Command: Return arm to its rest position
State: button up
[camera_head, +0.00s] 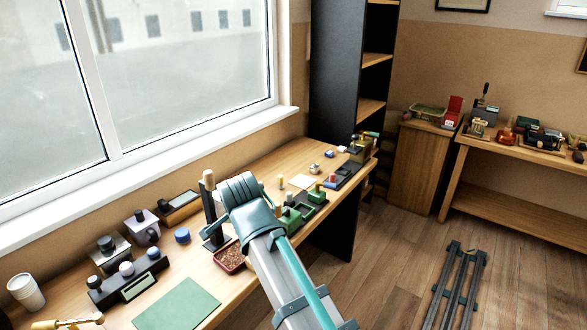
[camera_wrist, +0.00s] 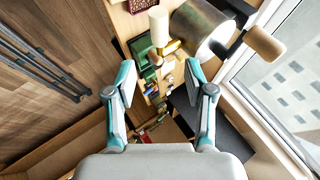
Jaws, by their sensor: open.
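My gripper (camera_wrist: 159,82) is open in the wrist view, its two teal and grey fingers apart with nothing held between them. Beyond the fingers lie the bench and its small items, farther off. In the head view my arm (camera_head: 270,255) reaches from the bottom edge up over the front of the wooden bench (camera_head: 262,172). My gripper's fingers cannot be made out there.
A dark post with a wooden top (camera_head: 208,180) stands close beside the arm. A reddish tray of granules (camera_head: 230,257) and green bins (camera_head: 290,218) flank it. In the wrist view a metal cylinder (camera_wrist: 192,32) is near the right finger. A window borders the bench; open floor lies right.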

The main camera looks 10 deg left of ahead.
jog(key=s+d+f+n+g+h+b, duration=0.1)
jog(key=s+d+f+n+g, duration=0.15)
jog(key=d+f, duration=0.85)
jog(key=s+d+f+n+g+h, duration=0.15)
jog(key=d+f+n, duration=0.3)
jog(key=f, duration=1.15)
jog(key=s+d+f+n+g+h+b, duration=0.1)
jog(key=s+d+f+n+g+h, duration=0.15)
jog(key=d+f, duration=0.85)
jog(key=s+d+f+g, duration=0.1)
jog(key=s+d+f, duration=0.2)
jog(key=f, duration=0.3)
jog(key=s+d+f+g+b, duration=0.1)
jog(key=s+d+f, duration=0.2)
jog(key=s+f, duration=0.15)
jog(key=s+d+f+g, duration=0.1)
jog(key=s+d+f, duration=0.15)
jog(key=f, duration=0.35)
jog(key=s+d+f+m+g, duration=0.1)
jog(key=s+d+f, duration=0.2)
jog(key=s, duration=0.3)
jog(key=s+d+f+m+g+b, duration=0.1)
jog(key=s+d+f+g, duration=0.1)
jog(key=s+d+f, duration=0.2)
jog(key=s+d+f+m+g+y+b, duration=0.1)
jog(key=s+d+f, duration=0.2)
jog(key=s, duration=0.5)
jog(key=shift+s+d+f, duration=0.2)
jog(key=shift+s+d, duration=0.05)
jog(key=shift+d, duration=0.3)
